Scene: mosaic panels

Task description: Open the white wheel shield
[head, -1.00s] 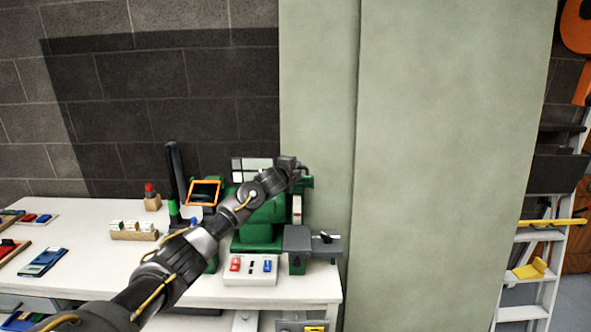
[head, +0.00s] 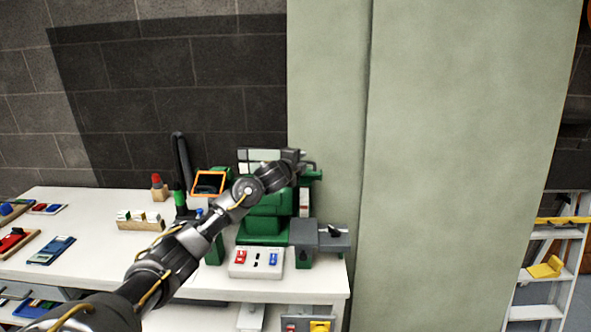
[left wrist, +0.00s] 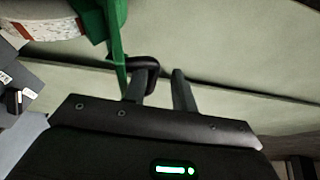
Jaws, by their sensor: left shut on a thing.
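A green bench machine (head: 264,228) stands on the white bench. A white wheel edge (head: 304,203) shows at its right side, and a white round part with a reddish label (left wrist: 58,20) fills the top left of the left wrist view. A pale panel (head: 256,156) stands upright at the machine's top, partly covered by my arm. My left gripper (head: 307,163) is at the machine's upper right. In the left wrist view my left gripper (left wrist: 162,82) is shut on a black handle (left wrist: 147,63) beside a green strip (left wrist: 117,45). My right gripper is out of view.
A red and blue button box (head: 257,262) and a grey block (head: 319,237) sit at the machine's front. An orange-framed screen (head: 209,183) is left of it. A tall pale green panel (head: 460,150) closes off the right side, close to the gripper.

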